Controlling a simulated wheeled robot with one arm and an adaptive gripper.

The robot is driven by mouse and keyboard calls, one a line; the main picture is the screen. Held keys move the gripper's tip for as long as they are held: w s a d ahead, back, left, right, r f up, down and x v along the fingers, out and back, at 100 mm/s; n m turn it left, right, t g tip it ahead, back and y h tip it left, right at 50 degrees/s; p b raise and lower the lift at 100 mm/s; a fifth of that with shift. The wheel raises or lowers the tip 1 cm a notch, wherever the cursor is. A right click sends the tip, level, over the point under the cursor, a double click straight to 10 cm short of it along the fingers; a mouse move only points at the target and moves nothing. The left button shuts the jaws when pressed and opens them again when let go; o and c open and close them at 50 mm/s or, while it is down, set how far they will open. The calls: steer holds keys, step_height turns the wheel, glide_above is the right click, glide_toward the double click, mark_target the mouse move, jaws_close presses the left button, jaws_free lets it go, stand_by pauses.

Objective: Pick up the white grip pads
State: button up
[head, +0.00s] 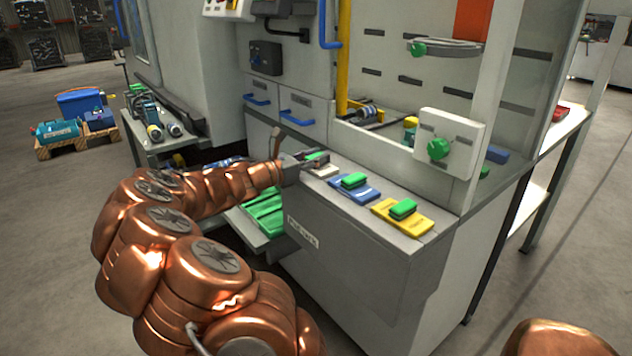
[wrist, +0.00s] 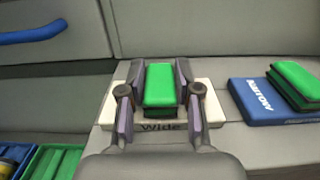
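The white grip pads are a white plate marked "Wide" (wrist: 213,101) with a green block (wrist: 160,86) on top. They lie at the left end of the grey ledge, and the green block also shows partly in the head view (head: 317,156). My gripper (wrist: 160,88) is over them, with one finger close along each side of the green block. I cannot tell whether the fingers press on the block or only stand beside it. The white plate still looks flat on the ledge, and my gripper hides parts of it.
A blue plate (head: 351,189) and a yellow plate (head: 390,213), each with a green block, lie to the right on the ledge (head: 350,217). A panel with a green knob (head: 438,149) stands behind. An open drawer with green inserts (head: 265,213) is below left.

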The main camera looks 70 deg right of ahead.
jaws_close()
stand_by(0.5)
step_height(320, 180, up, 28)
steer(key=p, duration=0.6)
steer(key=shift+r, duration=0.1)
step_height(320, 180, up, 19)
steer(key=p, duration=2.1)
stand_by(0.7)
steer(key=shift+f, duration=0.2)
